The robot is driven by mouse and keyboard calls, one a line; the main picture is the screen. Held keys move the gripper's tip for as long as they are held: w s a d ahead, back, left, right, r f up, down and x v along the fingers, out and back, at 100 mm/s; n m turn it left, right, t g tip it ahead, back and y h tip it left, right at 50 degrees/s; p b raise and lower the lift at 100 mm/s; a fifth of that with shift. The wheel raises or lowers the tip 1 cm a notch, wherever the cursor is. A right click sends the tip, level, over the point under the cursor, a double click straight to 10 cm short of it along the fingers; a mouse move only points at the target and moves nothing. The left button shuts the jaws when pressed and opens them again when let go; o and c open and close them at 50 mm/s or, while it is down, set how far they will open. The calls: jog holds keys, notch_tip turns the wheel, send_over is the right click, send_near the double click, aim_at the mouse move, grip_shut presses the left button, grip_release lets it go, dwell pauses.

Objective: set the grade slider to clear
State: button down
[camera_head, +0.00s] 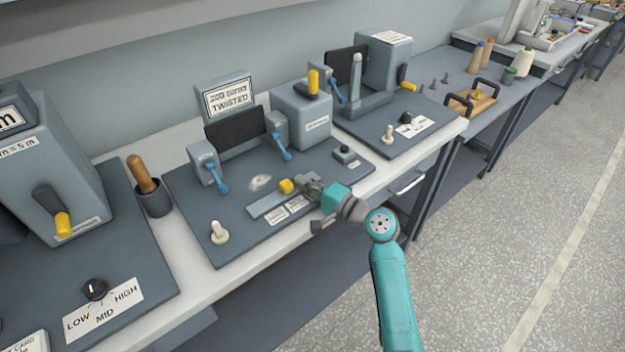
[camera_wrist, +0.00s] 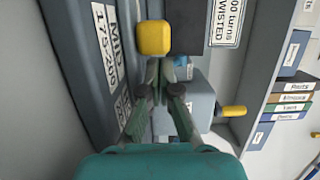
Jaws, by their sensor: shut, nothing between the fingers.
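The grade slider has a yellow knob (camera_head: 286,186) on a flat grey track (camera_head: 262,206) on the front of the middle machine's dark base. The knob stands near the middle of the track's visible part. White label plates (camera_head: 275,215) lie along the near side; the wrist view shows one reading MID 175-200 (camera_wrist: 105,45), and the other is unreadable. My gripper (camera_head: 303,181) is shut and empty, its fingertips close to the knob's right side and covering the track's right end. In the wrist view, the knob (camera_wrist: 153,38) is just beyond my fingertips (camera_wrist: 158,68); contact is unclear.
Blue-handled levers (camera_head: 279,147) and a grey box with a yellow handle (camera_head: 313,82) stand behind the slider. A cream knob (camera_head: 219,232) is at front left and a small black button box (camera_head: 344,153) at right. Floor is open in front of the bench.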

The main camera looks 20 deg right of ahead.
aim_at(271, 207)
jog(key=shift+s+a, duration=0.1)
jog(key=shift+a, duration=0.1)
jog(key=s+a, duration=0.1)
jog(key=a, duration=0.2)
jog(key=s+a, duration=0.1)
jog(key=a, duration=0.4)
jog(key=shift+s+a, duration=0.4)
